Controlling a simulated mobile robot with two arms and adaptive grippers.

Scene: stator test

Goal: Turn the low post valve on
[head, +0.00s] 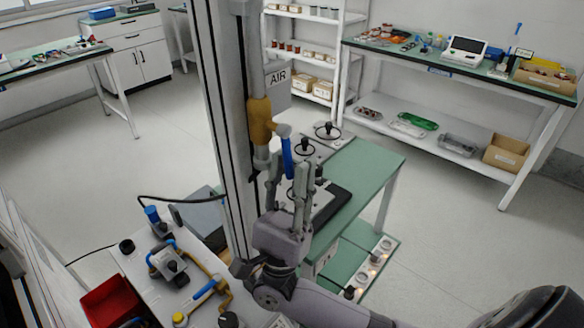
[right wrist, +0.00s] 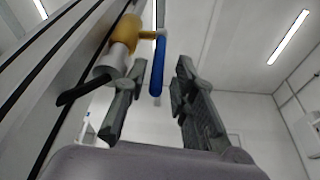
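The post valve has a brass-yellow body (head: 260,120) on a grey pipe fixed to the tall post, below an AIR sign. Its blue lever (head: 287,154) hangs downward on the right side of the body. In the right wrist view the blue lever (right wrist: 158,66) hangs from a yellow stem on the valve body (right wrist: 125,33). My right gripper (head: 288,168) points upward just under the valve. Its two fingers are apart, and the lever appears in the gap between them; I cannot tell whether either finger touches it. My left gripper is not in view.
The tall post (head: 222,130) stands close left of my right gripper. A green bench (head: 372,165) with black knobs stands behind it. A white panel (head: 150,285) with blue-handled fittings and a red bin (head: 110,303) are at lower left. Open floor lies to the right.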

